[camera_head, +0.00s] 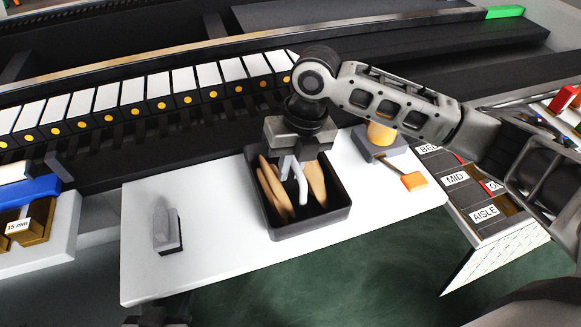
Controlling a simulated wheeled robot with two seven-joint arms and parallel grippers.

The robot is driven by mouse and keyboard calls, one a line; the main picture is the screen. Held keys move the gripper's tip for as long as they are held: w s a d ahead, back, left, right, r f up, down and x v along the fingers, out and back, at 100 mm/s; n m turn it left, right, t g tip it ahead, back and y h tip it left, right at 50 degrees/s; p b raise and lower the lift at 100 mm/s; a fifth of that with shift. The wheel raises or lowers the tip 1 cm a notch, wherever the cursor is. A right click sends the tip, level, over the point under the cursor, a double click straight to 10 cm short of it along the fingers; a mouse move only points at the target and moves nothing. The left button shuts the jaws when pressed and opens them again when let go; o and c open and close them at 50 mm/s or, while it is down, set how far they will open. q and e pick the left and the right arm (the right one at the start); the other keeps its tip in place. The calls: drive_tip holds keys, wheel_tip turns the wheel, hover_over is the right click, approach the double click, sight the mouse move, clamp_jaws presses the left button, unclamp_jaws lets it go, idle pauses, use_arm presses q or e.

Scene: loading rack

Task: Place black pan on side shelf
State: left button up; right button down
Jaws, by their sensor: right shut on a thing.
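The black pan (343,208) is an open, deep, rectangular tray with several tan wooden pieces in it. It is at the white side surface (220,235), and I cannot tell whether it rests on it or hangs just above. My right gripper (295,182) comes down from above with its pale fingers inside the pan's outline, between the wooden pieces. It is shut, apparently on the black pan; the exact contact is hidden. My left gripper (155,318) shows only as a dark part at the bottom edge, so its jaws cannot be read.
A grey block (167,228) stands at the left on the white surface. A grey piece with a yellow knob and orange-ended rod (413,180) lies right of the pan. A board labelled MID and AISLE (468,195) is further right. Behind runs a black rack with white cards (133,92).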

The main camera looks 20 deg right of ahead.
drive_tip(key=shift+f, duration=0.4)
use_arm(q)
drive_tip(key=shift+s+f, duration=0.1)
drive_tip(key=shift+s, duration=0.05)
use_arm(e)
drive_tip(key=shift+f, duration=0.1)
use_arm(q)
drive_tip(key=shift+s+a, duration=0.1)
use_arm(e)
drive_tip(key=c, duration=1.5)
unclamp_jaws()
drive_tip(key=shift+f, duration=0.2)
drive_tip(key=shift+o, duration=0.2)
use_arm(q)
drive_tip(key=shift+f, duration=0.1)
use_arm(e)
wheel_tip(320, 180, up, 12)
drive_tip(key=d, duration=0.2)
drive_tip(key=shift+d, duration=0.15)
drive_tip(key=shift+s, duration=0.1)
